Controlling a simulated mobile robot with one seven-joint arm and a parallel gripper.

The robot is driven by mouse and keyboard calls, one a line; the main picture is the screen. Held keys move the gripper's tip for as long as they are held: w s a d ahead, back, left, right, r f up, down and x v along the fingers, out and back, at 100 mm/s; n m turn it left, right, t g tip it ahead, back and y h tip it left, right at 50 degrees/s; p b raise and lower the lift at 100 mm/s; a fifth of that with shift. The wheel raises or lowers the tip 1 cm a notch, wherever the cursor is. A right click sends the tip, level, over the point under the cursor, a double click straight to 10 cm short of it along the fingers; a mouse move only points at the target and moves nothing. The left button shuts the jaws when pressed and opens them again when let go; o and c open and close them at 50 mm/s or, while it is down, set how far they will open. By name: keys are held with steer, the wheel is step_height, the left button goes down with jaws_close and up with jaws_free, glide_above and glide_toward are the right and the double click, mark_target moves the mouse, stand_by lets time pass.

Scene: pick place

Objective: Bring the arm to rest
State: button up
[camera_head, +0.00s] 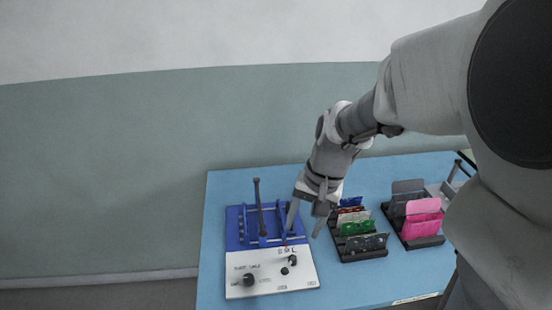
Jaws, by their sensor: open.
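My gripper (305,220) hangs at the end of my arm, fingers pointing down and apart, with nothing seen between them. It is above the table, in front of the gap between a blue and white device and a black rack in this view. The arm comes in from the right and hides part of the scene behind it.
The blue table (215,285) bears the blue and white device (245,285) with black knobs and an upright dark rod (258,205). Right of it stand the black rack (362,256) with coloured packets and another rack (425,242) with pink and grey ones. The table's back strip is clear.

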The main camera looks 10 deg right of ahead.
steer(key=s+d+r+n+t+h+p, duration=0.1)
steer(key=s+r+n+t+p, duration=0.1)
steer(key=s+r, duration=0.4)
steer(key=s+d+r+n+t+h+p, duration=0.1)
steer(key=s+r+n+t+p, duration=0.1)
steer(key=s+r, duration=0.4)
step_height(320, 180, up, 6)
steer(key=n+p, duration=0.1)
steer(key=p, duration=0.1)
steer(key=shift+s+f+t+p, duration=0.2)
steer(key=shift+s+t+p, duration=0.1)
steer(key=shift+p, duration=0.05)
steer(key=shift+a, duration=0.15)
